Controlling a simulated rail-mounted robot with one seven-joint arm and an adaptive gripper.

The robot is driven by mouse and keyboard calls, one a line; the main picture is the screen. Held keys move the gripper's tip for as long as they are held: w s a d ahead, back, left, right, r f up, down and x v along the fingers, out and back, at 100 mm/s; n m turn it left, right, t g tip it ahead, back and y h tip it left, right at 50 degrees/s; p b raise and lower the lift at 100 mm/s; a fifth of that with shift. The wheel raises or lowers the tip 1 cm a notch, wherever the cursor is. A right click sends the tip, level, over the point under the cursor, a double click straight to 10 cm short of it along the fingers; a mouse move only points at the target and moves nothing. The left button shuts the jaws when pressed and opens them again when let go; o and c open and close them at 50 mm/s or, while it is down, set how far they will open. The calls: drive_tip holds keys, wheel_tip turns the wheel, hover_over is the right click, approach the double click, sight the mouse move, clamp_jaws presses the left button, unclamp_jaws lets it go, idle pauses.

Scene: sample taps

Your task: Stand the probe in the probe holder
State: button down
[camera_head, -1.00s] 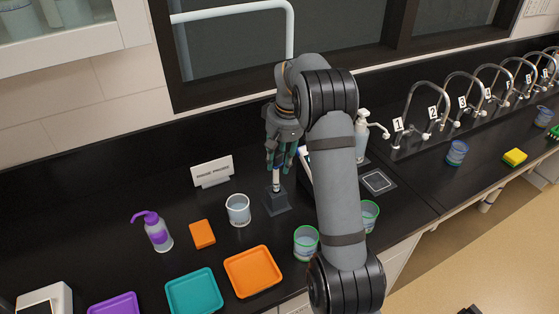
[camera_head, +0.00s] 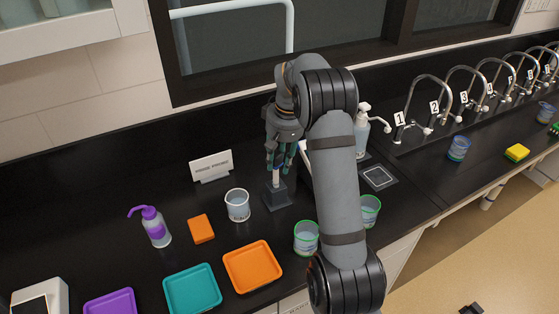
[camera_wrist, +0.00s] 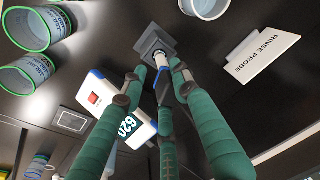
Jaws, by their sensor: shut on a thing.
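The probe is a slim pale stick (camera_head: 276,176) standing nearly upright in the head view. My gripper (camera_head: 278,166) is shut on its upper part, with the green fingers pointing down. The probe holder is a dark block on a square base (camera_head: 277,202) directly below. The probe's lower end meets the top of the holder; whether it is seated fully inside cannot be told. In the wrist view the probe (camera_wrist: 160,60) runs from between the fingers to the grey holder (camera_wrist: 151,36).
A white meter reading 620 (camera_wrist: 113,108) stands close by the fingers. A glass beaker (camera_head: 237,205), a rinse probe sign (camera_head: 211,166), an orange block (camera_head: 201,229) and green-rimmed cups (camera_head: 306,238) are around the holder. Coloured trays (camera_head: 252,266) lie in front; taps stand at right.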

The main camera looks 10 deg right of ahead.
wheel_tip(320, 180, down, 4)
drive_tip(key=b, duration=0.3)
drive_tip(key=shift+f, duration=0.15)
idle(0.4)
drive_tip(key=c, duration=1.4)
unclamp_jaws()
drive_tip(key=o, duration=0.5)
drive_tip(key=shift+o, duration=1.4)
wheel_tip(320, 180, up, 7)
drive_tip(key=p, duration=0.5)
drive_tip(key=shift+s+d, duration=0.3)
drive_tip(key=shift+s, duration=0.1)
